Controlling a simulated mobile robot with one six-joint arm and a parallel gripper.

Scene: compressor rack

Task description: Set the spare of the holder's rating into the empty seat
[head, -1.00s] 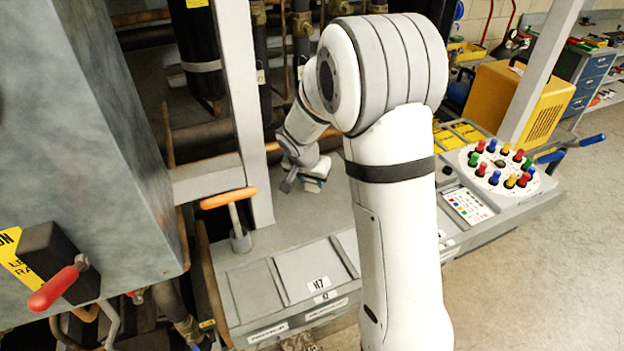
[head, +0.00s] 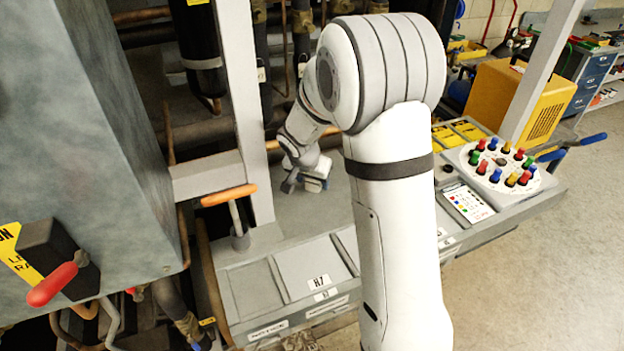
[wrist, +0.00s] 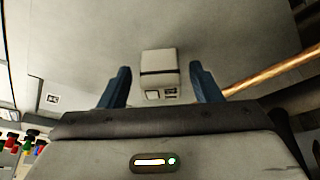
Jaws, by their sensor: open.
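My gripper (head: 303,184) is low over the grey console behind my arm in the head view. In the wrist view its two blue fingers (wrist: 160,88) are apart with nothing held between them. A pale block with a dark band (wrist: 158,62) shows beyond and between the fingertips, apart from both. I cannot tell whether it is the holder. Red, green, blue and yellow capped pegs (head: 495,175) stand in a round white plate (head: 483,163) at the right end of the console. No empty seat can be made out clearly. Part of the console is hidden by my arm.
A card with coloured marks (head: 467,204) lies left of the round plate. A post with an orange handle (head: 229,196) stands left of my gripper. A red-handled switch (head: 52,285) juts from the grey cabinet. A copper pipe (wrist: 275,70) runs right of the fingers.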

